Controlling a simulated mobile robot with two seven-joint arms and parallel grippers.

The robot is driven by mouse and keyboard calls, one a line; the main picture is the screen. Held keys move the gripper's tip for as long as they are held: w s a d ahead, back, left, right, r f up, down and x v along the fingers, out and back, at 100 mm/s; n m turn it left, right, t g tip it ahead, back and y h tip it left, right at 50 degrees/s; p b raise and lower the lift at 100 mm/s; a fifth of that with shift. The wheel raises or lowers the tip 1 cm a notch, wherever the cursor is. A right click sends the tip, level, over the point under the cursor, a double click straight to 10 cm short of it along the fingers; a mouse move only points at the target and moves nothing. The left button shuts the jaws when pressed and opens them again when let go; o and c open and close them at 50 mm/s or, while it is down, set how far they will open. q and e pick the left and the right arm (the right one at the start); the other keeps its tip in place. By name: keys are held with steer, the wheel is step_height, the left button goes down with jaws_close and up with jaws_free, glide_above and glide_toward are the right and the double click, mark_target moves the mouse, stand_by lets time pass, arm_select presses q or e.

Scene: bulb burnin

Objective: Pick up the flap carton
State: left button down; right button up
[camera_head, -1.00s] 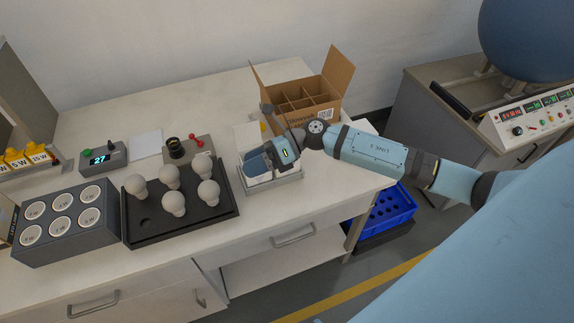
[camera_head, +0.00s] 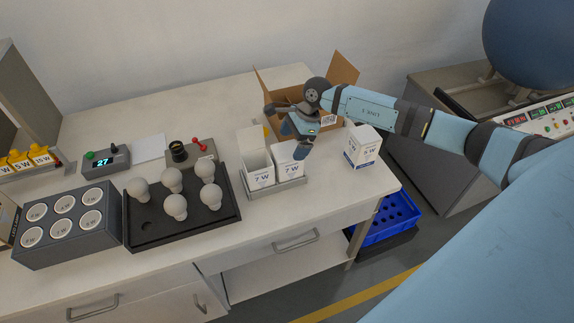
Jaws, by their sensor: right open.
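A white carton (camera_head: 258,172) marked 7 W stands with its top flap raised, on the left of a grey tray (camera_head: 275,188). A second 7 W carton (camera_head: 289,166) stands beside it on the right, its top closed. Another white carton (camera_head: 362,150) stands on the bench to the right, under my forearm. My right gripper (camera_head: 295,138) is open and empty, just above and behind the second carton. Whether it touches that carton is unclear. My left gripper is not in view.
A brown cardboard box (camera_head: 344,67) with open flaps stands behind the gripper, partly hidden by my arm. Left of the cartons are a black tray (camera_head: 228,214) with several bulbs, a socket block (camera_head: 62,256) and a tester with a red lever (camera_head: 203,148). The front right bench top is clear.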

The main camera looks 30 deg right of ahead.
mark_target(288, 150)
steer(key=shift+p+x, duration=0.7)
steer(key=shift+x, duration=2.05)
steer(key=shift+w+d, duration=0.15)
steer(key=c, duration=0.9)
steer(key=shift+c, duration=0.2)
steer(key=shift+r, duration=0.15)
